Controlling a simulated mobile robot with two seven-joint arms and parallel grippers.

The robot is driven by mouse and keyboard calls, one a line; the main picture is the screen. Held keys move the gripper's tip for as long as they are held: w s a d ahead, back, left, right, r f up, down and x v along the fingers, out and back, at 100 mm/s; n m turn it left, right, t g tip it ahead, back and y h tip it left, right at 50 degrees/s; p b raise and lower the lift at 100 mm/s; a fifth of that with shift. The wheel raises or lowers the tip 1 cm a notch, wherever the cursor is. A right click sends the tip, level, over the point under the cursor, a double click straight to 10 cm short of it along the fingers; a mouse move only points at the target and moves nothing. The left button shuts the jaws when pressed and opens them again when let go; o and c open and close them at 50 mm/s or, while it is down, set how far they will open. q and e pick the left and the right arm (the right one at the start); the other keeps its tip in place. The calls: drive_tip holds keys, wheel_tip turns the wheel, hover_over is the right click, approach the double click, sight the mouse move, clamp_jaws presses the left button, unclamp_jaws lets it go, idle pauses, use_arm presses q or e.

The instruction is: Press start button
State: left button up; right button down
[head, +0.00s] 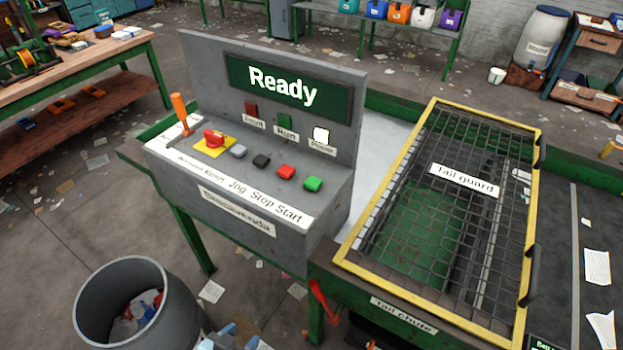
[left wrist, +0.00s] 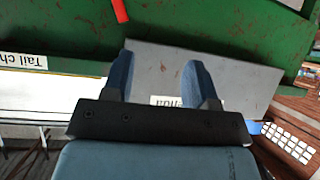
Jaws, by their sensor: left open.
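The green start button (head: 313,184) is at the right end of the button row on the grey control console (head: 325,215), above the word "Start". The red stop button (head: 286,172) is just left of it. The display (head: 283,87) reads "Ready". My left gripper (left wrist: 158,62) is open and empty in the left wrist view, its two blue fingers apart in front of the console's grey face. The start button is not seen in that view. In the head view a bluish shape at the bottom edge may be part of this gripper. My right gripper is not in view.
Left of stop are a black button (head: 261,161), a grey button (head: 238,151), a red emergency knob (head: 214,138) and an orange lever (head: 181,114). A yellow-framed mesh guard (head: 440,200) stands right of the console. A grey bin (head: 135,305) stands at lower left.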

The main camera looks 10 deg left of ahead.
use_arm(q)
drive_tip(key=shift+c, duration=0.3)
clamp_jaws()
idle(1.4)
